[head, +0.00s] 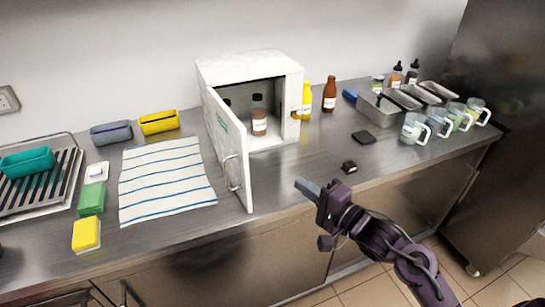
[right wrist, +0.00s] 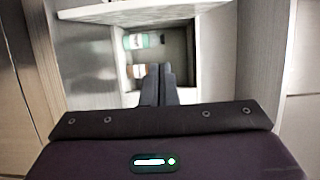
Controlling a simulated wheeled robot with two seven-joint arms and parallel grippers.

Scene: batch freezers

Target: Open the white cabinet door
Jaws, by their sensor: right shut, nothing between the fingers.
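The small white cabinet (head: 235,71) stands on the steel counter against the wall. Its door (head: 229,150) is swung wide open to the left and front, with a metal handle (head: 231,172) on its outer face. Inside stands a brown bottle (head: 259,118) with a dark cap; another bottle is partly hidden behind the door's edge. My right gripper (head: 307,188) is in front of the cabinet, right of the door and apart from it. In the right wrist view its fingers (right wrist: 158,86) are together and empty, pointing toward the cabinet interior. My left gripper is not in view.
A striped towel (head: 165,180) lies left of the door. Yellow (head: 306,103) and brown (head: 329,95) bottles stand right of the cabinet. A small black object (head: 349,167) and a dark flat pad (head: 363,137) lie near my right gripper. Glass mugs (head: 413,128) stand farther right.

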